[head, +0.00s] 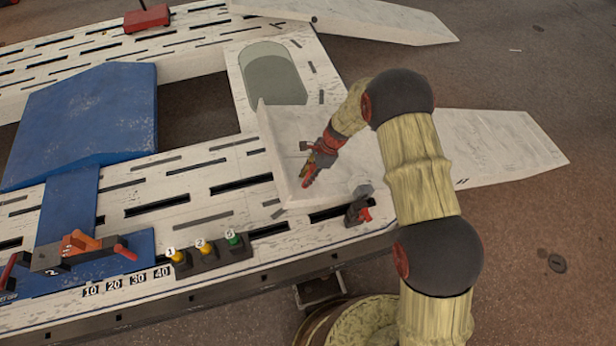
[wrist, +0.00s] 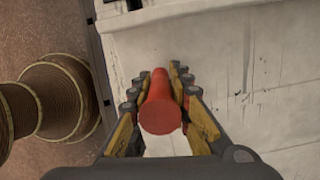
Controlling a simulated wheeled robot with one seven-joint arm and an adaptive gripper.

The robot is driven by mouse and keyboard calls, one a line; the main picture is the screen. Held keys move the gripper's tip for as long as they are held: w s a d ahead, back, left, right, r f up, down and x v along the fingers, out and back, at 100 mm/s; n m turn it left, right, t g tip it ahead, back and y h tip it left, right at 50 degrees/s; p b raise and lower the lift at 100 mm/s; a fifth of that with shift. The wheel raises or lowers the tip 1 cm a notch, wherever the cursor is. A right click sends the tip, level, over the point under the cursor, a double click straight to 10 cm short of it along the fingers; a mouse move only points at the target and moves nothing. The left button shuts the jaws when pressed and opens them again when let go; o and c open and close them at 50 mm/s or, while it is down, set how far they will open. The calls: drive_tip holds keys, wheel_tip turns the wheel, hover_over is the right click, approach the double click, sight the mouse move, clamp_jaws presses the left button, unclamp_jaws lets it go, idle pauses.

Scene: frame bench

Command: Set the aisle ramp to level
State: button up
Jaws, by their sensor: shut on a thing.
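My gripper (head: 317,165) is above the white panel at the near right end of the bench. In the wrist view it (wrist: 160,85) is shut on a red handle (wrist: 160,110), with a yellow-and-black finger on each side. In the head view the gripper and my arm hide most of this handle. A pale ramp (head: 490,150) runs out to the right behind my arm. The white panel (head: 275,135) on its left has a raised left edge. I cannot tell whether the ramp is level.
A black lever with a red grip (head: 362,208) stands at the bench's near edge. Yellow and green knobs (head: 234,241) and orange-and-red levers (head: 85,240) are further left. A blue ramp (head: 85,125) and another pale ramp (head: 365,18) lie beyond. Floor is open at right.

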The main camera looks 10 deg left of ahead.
clamp_jaws()
idle(0.3)
drive_tip(key=s+a+f+h, duration=0.1)
drive_tip(key=a+f, duration=0.1)
drive_tip(key=f, duration=0.6)
drive_tip(key=s+a+f+t+h+p, duration=0.1)
drive_tip(key=a+f+h, duration=0.1)
drive_tip(key=f, duration=0.5)
drive_tip(key=shift+s+a+f, duration=0.15)
drive_tip(key=shift+a+f, duration=0.05)
drive_tip(key=shift+f, duration=0.15)
drive_tip(key=o, duration=0.6)
unclamp_jaws()
drive_tip(key=shift+r+t, duration=0.15)
drive_tip(key=shift+t, duration=0.15)
drive_tip(key=shift+o, duration=0.2)
